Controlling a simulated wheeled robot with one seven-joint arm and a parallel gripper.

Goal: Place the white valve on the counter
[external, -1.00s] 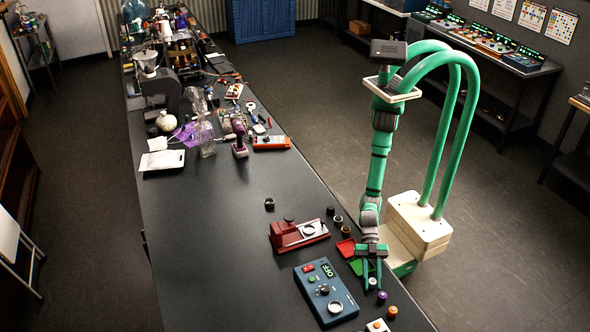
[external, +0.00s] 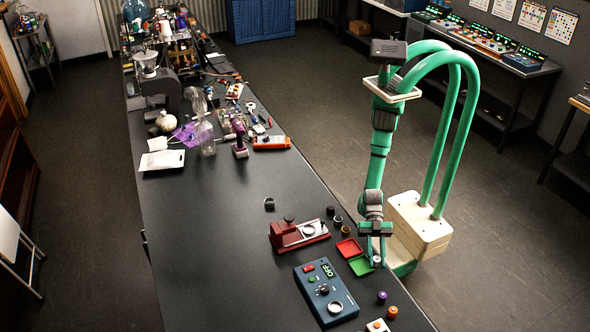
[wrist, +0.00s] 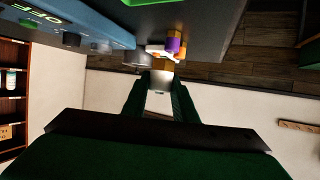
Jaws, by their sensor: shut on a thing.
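My gripper (external: 376,258) is shut on the white valve (external: 377,260), a small pale cap between the fingertips, near the right edge of the black counter (external: 210,235). In the wrist view the white valve (wrist: 160,80) shows pale grey between my green fingers (wrist: 158,95), which hide part of its sides. The valve looks raised off the counter, but its exact height is hard to tell.
The blue OFF device (external: 318,300), the red fixture (external: 290,236), a purple valve (external: 382,297) and several dark caps are nearby. The counter left of the devices is clear.

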